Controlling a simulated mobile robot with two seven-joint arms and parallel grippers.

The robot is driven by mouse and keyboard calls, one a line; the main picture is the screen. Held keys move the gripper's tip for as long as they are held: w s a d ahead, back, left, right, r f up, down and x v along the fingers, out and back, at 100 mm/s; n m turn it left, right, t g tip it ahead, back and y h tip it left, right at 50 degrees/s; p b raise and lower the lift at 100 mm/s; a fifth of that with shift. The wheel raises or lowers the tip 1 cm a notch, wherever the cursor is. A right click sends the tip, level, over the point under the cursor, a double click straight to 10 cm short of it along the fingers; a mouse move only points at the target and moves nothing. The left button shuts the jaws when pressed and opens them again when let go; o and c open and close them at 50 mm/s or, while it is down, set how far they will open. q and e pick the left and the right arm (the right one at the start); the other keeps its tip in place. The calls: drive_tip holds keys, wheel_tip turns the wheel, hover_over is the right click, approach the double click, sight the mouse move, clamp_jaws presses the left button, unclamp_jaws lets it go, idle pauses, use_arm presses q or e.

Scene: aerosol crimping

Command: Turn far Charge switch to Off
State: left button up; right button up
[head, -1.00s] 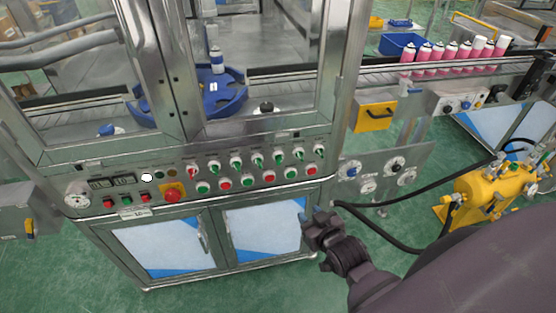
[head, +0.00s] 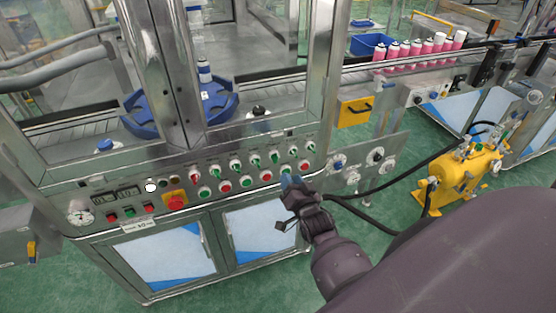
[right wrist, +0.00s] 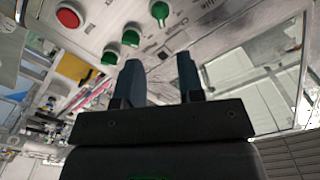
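The control panel (head: 150,205) on the machine's front carries a top row of rotary switches, among them a green-handled one (head: 292,152) and one at the right end (head: 310,147). My right gripper (head: 290,182) is just below the right part of the panel, apart from the switches. In the right wrist view its two fingers (right wrist: 160,76) are spread with nothing between them. A green switch handle (right wrist: 160,12) shows beyond the fingertips. My left gripper is out of view.
A row of red and green buttons runs below the switches, including a red one (head: 304,165). A red emergency knob (head: 175,200) is at the left. A side plate with gauges (head: 375,157) and black hoses lie right of my gripper. A yellow pump (head: 465,175) stands on the floor.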

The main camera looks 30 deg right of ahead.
sight(278, 159)
drive_tip(key=x, duration=1)
drive_tip(key=shift+a, duration=0.2)
clamp_jaws()
